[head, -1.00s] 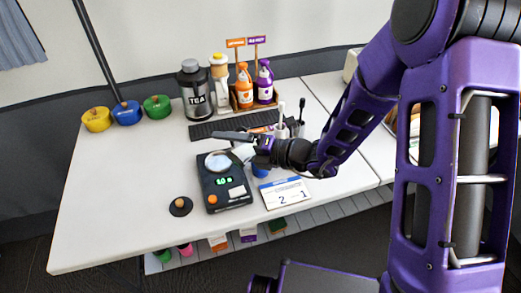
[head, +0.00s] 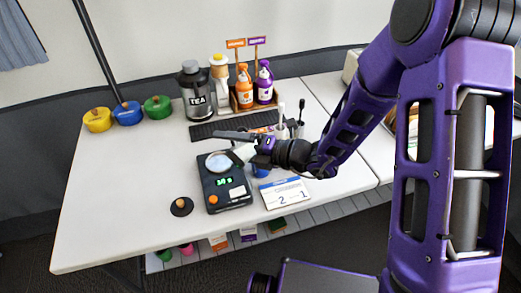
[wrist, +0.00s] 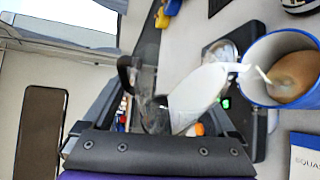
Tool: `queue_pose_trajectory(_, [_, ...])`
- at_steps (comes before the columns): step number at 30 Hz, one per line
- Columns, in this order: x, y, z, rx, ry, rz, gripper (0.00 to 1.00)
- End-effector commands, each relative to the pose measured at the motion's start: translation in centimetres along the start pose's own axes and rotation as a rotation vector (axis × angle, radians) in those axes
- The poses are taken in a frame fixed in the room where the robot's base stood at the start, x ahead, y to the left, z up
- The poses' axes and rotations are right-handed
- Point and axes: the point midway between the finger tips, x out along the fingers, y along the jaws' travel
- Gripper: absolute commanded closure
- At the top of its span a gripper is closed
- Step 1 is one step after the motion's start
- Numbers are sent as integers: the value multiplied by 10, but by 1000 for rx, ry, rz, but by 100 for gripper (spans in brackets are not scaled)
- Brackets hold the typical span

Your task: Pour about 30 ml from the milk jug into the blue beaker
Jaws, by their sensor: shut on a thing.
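My gripper (head: 250,145) is shut on the milk jug (head: 243,153), a clear vessel with white milk in it. In the wrist view my fingers (wrist: 160,115) stand on both sides of the jug (wrist: 190,97), which is tipped toward the blue beaker. A thin white stream runs from its lip into the beaker (wrist: 252,87). The beaker holds a light brown liquid. In the head view the blue beaker (head: 262,171) is partly hidden below my gripper.
A black scale (head: 226,196) with a lit green display and a round glass dish (head: 219,161) sits left of the beaker. A calendar card (head: 285,193) lies to the right.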

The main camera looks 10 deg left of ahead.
Motion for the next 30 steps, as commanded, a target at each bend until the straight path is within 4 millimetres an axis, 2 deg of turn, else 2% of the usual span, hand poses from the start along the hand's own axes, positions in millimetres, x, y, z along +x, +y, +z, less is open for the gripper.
queue_pose_trajectory(30, [-2, 5, 2, 61, 8, 27, 80])
